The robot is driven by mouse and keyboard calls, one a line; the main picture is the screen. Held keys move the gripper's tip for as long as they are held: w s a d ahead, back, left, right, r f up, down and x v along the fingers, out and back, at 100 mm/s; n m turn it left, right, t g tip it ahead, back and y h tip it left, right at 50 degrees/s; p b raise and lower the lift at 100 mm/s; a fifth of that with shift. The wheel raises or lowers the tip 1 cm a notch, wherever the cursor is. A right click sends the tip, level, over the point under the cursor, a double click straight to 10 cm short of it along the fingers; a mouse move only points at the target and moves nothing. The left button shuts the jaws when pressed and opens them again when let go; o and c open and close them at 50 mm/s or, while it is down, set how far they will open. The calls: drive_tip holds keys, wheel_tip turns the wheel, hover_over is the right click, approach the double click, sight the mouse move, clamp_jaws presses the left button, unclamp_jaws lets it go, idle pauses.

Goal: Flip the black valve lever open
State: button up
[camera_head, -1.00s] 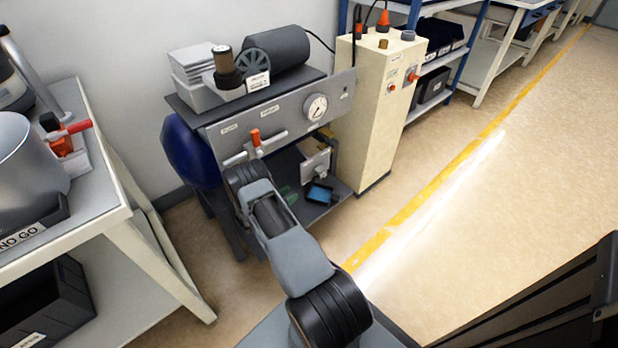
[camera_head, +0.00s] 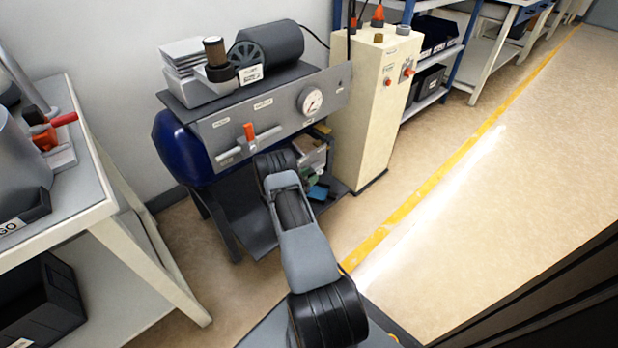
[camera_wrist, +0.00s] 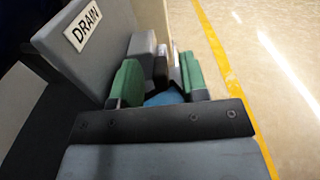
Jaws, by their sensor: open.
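My gripper (camera_wrist: 160,82) is open in the wrist view, its two green-padded fingers apart. A small dark upright piece (camera_wrist: 161,66) shows between the fingers beside a grey block; I cannot tell whether it is the black valve lever. A grey part with a DRAIN label (camera_wrist: 84,27) is at the upper left. In the head view, my arm largely hides the gripper in front of the machine's lower right. A valve with an orange handle (camera_head: 249,132) is on the machine's grey front panel (camera_head: 283,116). No black lever can be clearly made out there.
A pressure gauge (camera_head: 311,100) is on the panel, with a dark blue tank (camera_head: 176,145) below left. A cream cabinet (camera_head: 362,115) stands close on the right. A bench (camera_head: 75,205) stands at the left. The floor at the right is clear.

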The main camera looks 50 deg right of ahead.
clamp_jaws()
drive_tip(key=shift+f+h+b, duration=0.4)
drive_tip(key=shift+f+b, duration=0.25)
drive_tip(key=shift+b, duration=0.55)
drive_tip(key=shift+a+f+h+b, duration=0.1)
drive_tip(key=shift+f+h+b, duration=0.2)
drive_tip(key=shift+h+b, duration=0.65)
drive_tip(key=shift+r+b, duration=0.1)
drive_tip(key=shift+b, duration=0.4)
drive_tip(key=shift+r, duration=0.1)
unclamp_jaws()
drive_tip(key=shift+a, duration=0.1)
